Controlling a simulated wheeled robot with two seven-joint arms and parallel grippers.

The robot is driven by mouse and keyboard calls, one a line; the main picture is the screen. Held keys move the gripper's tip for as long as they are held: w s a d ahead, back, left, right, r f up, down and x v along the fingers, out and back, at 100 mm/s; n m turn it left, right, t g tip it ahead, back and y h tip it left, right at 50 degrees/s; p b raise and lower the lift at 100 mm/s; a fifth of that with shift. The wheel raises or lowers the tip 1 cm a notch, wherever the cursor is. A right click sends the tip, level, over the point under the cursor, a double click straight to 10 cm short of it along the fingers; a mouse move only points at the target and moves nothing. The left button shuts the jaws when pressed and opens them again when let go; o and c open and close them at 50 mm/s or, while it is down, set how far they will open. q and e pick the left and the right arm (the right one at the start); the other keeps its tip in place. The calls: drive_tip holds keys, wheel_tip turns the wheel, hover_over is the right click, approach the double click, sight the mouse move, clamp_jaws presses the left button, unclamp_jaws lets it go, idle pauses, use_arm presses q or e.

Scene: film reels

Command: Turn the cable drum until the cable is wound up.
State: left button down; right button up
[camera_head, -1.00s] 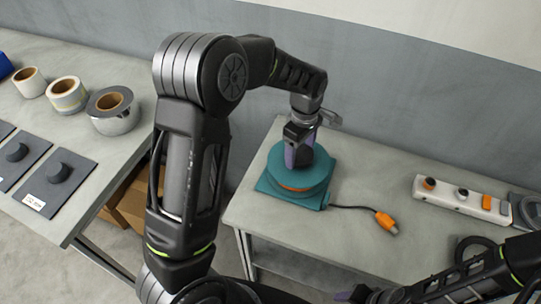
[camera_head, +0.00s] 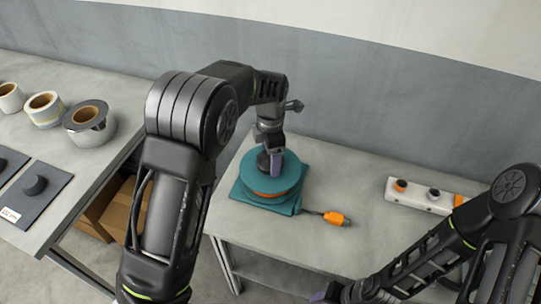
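The teal cable drum (camera_head: 258,194) with an orange band sits on the right table. Its short dark cable (camera_head: 312,212) comes out on the right and ends in an orange plug (camera_head: 335,218) lying on the table. My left gripper (camera_head: 270,162) points down at the dark knob on top of the drum. The knob is partly hidden, and I cannot tell if the fingers are shut on it. My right gripper (camera_head: 328,295) is low at the bottom edge of the picture, away from the drum. Its fingers are mostly cut off.
A white power strip (camera_head: 415,195) with several sockets lies on the right table, partly hidden by my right arm. Rolls of tape (camera_head: 88,120) and dark plates with knobs (camera_head: 42,190) stand on the left table (camera_head: 95,165). A gap with cardboard boxes (camera_head: 118,212) separates the tables.

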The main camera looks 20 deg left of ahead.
use_arm(q)
drive_tip(key=n+p, duration=0.1)
drive_tip(key=n, duration=0.3)
drive_tip(key=shift+n, duration=0.3)
idle(0.3)
drive_tip(key=shift+c, duration=0.7)
unclamp_jaws()
drive_tip(key=shift+r, duration=0.15)
wheel_tip(320, 180, up, 8)
drive_tip(key=shift+f+b, duration=0.2)
drive_tip(key=shift+b, duration=0.2)
